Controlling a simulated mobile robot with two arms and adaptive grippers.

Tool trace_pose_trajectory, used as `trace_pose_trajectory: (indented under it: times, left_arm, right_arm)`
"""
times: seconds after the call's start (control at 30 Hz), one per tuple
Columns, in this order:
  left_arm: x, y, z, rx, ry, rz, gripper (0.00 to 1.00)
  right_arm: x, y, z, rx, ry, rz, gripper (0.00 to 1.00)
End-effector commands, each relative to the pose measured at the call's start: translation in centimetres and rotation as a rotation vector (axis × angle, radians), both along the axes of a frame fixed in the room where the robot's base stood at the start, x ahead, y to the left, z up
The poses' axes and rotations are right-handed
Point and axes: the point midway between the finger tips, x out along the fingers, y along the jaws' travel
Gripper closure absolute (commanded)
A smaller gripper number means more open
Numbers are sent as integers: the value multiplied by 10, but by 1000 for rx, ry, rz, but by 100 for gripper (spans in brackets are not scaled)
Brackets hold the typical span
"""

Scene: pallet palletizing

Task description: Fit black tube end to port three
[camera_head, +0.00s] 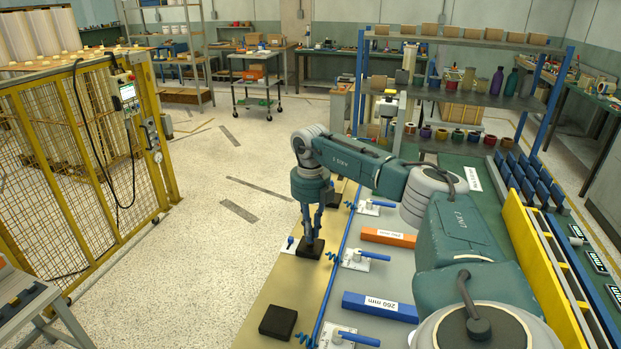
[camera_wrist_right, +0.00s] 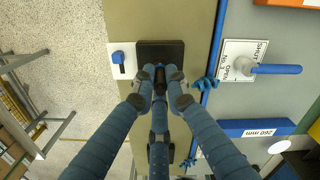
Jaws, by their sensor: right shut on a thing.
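My right gripper (camera_head: 312,238) points down at a dark square block (camera_head: 311,252) on the tan strip of the bench. In the right wrist view its fingers (camera_wrist_right: 160,86) close around a small black cylindrical piece (camera_wrist_right: 160,73), apparently the black tube end, at the near edge of the dark block (camera_wrist_right: 172,50). Fingers hide much of the piece, and I cannot tell whether it touches the block. A white valve plate marked "No 3" (camera_wrist_right: 240,52) with a blue lever (camera_wrist_right: 279,69) lies to the right. My left gripper is not in view.
A blue pipe (camera_head: 343,243) with coils runs along the bench. Another dark block (camera_head: 277,321) lies nearer. An orange bar (camera_head: 388,237) and a blue 260 mm bar (camera_head: 380,306) lie right of the pipe. A yellow fence (camera_head: 165,150) stands left across open floor (camera_head: 235,170).

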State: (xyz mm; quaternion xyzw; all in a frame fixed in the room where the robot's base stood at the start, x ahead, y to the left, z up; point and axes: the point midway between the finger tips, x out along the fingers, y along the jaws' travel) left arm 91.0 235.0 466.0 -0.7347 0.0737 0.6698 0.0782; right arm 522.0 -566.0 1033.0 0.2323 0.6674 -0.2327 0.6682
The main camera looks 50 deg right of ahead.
Motion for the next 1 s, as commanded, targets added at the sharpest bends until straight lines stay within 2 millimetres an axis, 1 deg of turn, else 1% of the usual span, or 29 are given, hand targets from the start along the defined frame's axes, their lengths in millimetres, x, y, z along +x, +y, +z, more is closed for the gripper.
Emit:
trace_pose_trajectory:
  times: [0.4, 0.43, 0.5, 0.53, 0.83, 0.93, 1.0]
  left_arm:
    - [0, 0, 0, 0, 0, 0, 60]
    - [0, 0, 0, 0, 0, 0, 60]
    - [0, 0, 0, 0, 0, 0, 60]
    - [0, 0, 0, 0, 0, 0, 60]
    - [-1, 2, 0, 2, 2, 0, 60]
    - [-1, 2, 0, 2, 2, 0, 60]
    - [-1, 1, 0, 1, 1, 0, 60]
  right_arm:
    - [0, 0, -3, 1, 1, 0, 100]
    - [0, 0, -3, 0, 0, 0, 84]
    - [0, 0, -3, 1, 1, 0, 70]
    - [0, 0, -3, 1, 1, 0, 66]
    - [0, 0, -1, 0, 0, 0, 66]
    - [1, 0, 6, 0, -3, 0, 66]
    - [1, 0, 16, 0, -4, 0, 66]
